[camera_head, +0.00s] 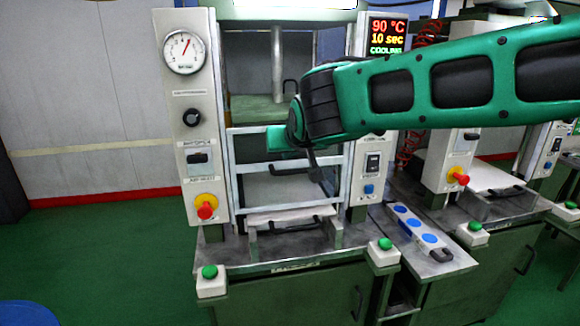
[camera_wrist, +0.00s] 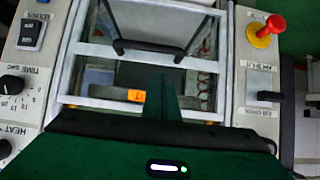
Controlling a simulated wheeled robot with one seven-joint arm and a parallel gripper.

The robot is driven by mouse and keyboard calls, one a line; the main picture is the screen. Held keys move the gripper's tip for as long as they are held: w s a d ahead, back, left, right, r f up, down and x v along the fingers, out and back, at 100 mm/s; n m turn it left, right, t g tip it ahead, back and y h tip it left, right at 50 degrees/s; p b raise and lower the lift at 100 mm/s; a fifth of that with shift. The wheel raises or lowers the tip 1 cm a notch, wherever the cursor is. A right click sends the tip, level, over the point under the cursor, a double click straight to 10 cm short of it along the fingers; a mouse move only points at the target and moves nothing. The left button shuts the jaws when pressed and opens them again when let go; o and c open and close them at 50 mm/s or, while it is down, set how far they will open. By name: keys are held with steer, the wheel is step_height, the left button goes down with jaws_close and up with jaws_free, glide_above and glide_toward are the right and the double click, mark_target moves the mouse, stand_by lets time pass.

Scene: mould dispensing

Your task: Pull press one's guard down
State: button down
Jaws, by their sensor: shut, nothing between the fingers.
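Press one (camera_head: 208,130) stands in front of me, with a gauge and a red stop button on its left column. Its guard (camera_head: 250,158) is a pale metal frame with clear panes, crossing the press opening at about middle height. The guard also shows in the wrist view (camera_wrist: 195,62), with a black U-shaped handle (camera_wrist: 150,46). My gripper (camera_wrist: 163,84) is shut and empty. Its green fingers point at the guard's rails, to one side of the handle, with no visible hold on it. In the head view my wrist hides the fingertips and part of the guard.
A display (camera_head: 387,36) reads 90 °C, 10 sec, cooling. A white mould (camera_head: 290,216) with a dark handle sits low in the press. Green push buttons (camera_head: 210,272) stand on the bench front. A tray with blue discs (camera_head: 418,226) lies to the right, before a second press.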

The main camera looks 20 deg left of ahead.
steer(key=v, duration=0.9)
steer(key=w+d+f+m+g+h, duration=0.1)
steer(key=d+f+h, duration=0.15)
steer(key=d, duration=0.75)
steer(key=w+d+f+m+h, duration=0.2)
steer(key=d+f, duration=0.1)
steer(key=d, duration=0.8)
steer(key=s+d+f+m+g+h, duration=0.1)
steer(key=s+d+f, duration=0.2)
steer(key=d, duration=0.7)
steer(key=s+d+f+m+g+h, duration=0.1)
steer(key=s+d+f+m+g, duration=0.15)
steer(key=d, duration=0.75)
steer(key=s+d+f+m+g, duration=0.2)
steer(key=s+d+f, duration=0.3)
steer(key=s+d, duration=0.6)
steer(key=s+d+f+m+g, duration=0.1)
steer(key=s+d+f, duration=0.1)
steer(key=s, duration=0.6)
steer(key=s+d+f+m+g+y, duration=0.1)
steer(key=s+d+f+m+g, duration=0.1)
steer(key=s, duration=0.6)
steer(key=shift+s+d+f, duration=0.2)
steer(key=shift+s+f, duration=0.2)
steer(key=shift+f, duration=0.45)
steer(key=shift+w+g+y, duration=0.1)
steer(key=shift+g+y, duration=0.15)
